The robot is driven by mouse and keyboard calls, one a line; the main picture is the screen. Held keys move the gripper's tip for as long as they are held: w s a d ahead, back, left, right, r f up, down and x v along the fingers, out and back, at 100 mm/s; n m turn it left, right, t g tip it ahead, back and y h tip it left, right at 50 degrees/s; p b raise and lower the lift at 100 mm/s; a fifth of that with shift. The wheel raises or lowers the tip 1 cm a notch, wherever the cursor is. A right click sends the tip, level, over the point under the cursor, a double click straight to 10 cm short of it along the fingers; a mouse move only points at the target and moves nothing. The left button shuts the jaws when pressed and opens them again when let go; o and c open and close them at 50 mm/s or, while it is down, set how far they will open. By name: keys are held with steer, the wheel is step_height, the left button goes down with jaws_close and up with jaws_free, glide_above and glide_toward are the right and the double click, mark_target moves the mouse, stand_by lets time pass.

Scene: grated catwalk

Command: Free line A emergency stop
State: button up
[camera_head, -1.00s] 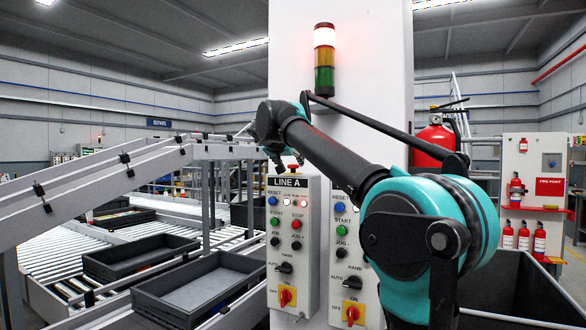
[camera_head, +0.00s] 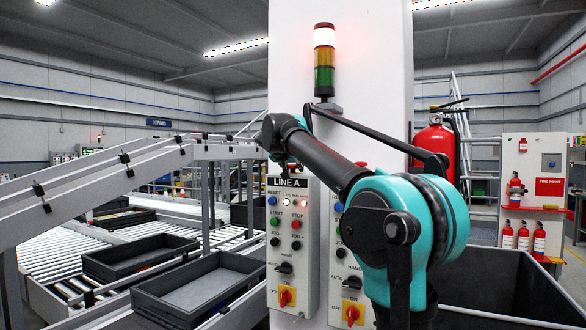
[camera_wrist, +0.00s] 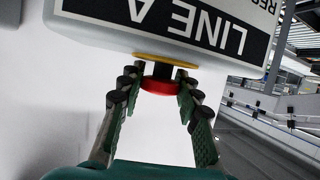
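The line A control box (camera_head: 291,245) hangs on a white column, its "LINE A" label near the top. In the wrist view the label appears upside down on the box (camera_wrist: 215,12). The red emergency stop button (camera_wrist: 160,86) sits on a yellow collar (camera_wrist: 163,61) at the box's end. My gripper (camera_wrist: 160,80) has one finger on each side of the button, fingertips near the collar. No clear gap shows between fingers and button, but whether they grip it cannot be told. In the head view my gripper (camera_head: 288,164) is over the box top and hides most of the button.
A second control box (camera_head: 345,285) stands close on the right, partly behind my arm. A stack light (camera_head: 324,60) is on the column above. Conveyors with grey trays (camera_head: 200,290) lie left. A fire extinguisher (camera_head: 434,145) and a dark bin (camera_head: 500,275) are right.

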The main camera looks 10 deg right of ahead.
steer(key=c, duration=0.4)
steer(key=shift+r, duration=0.85)
steer(key=o, duration=1.2)
steer(key=shift+c, duration=0.2)
steer(key=v, duration=1.2)
